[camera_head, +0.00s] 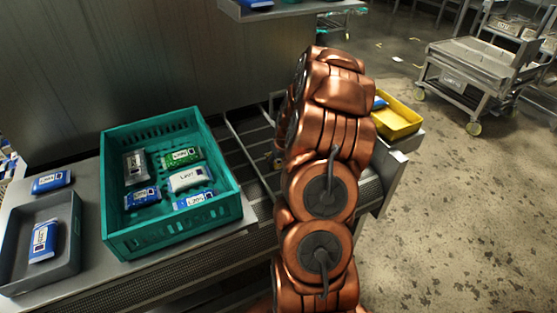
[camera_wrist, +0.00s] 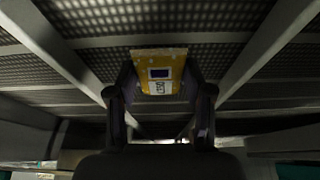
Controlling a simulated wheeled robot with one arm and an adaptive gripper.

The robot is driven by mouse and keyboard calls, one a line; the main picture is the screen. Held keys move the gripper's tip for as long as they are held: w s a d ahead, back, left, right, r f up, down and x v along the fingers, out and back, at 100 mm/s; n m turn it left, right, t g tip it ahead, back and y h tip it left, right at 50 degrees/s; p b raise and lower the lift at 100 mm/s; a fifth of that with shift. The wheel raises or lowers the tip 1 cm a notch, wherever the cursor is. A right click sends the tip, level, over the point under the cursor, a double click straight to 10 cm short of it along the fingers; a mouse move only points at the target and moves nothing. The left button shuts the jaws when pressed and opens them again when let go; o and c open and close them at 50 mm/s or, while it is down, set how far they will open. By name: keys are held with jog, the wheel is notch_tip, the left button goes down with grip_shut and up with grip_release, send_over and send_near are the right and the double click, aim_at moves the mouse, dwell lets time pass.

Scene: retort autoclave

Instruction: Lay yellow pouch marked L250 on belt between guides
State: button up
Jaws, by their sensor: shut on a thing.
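The yellow pouch (camera_wrist: 176,63) shows in the wrist view with a dark square and a small white-green label, too small to read. My gripper (camera_wrist: 159,88) is shut on it, a finger at each side. Behind the pouch is the dark mesh belt (camera_wrist: 100,67), with pale guide rails (camera_wrist: 262,50) running along either side. I cannot tell whether the pouch touches the belt. Part of the belt's rails (camera_head: 244,150) shows left of the arm.
A teal crate (camera_head: 118,190) with several pouches stands left of the belt. A grey tray (camera_head: 68,275) holds a blue pouch, and another blue pouch (camera_head: 51,181) lies behind it. A yellow bin (camera_head: 401,118) stands right of my arm. A metal cart (camera_head: 475,70) is at the far right.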

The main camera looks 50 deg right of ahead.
jog(key=o, duration=1.1)
jog(key=shift+o, duration=0.2)
jog(key=shift+r, duration=0.1)
jog(key=shift+s+r, duration=0.1)
jog(key=shift+r, duration=0.35)
jog(key=b+v, duration=0.1)
jog(key=v, duration=1)
jog(key=shift+s+a, duration=0.1)
jog(key=shift+s, duration=0.1)
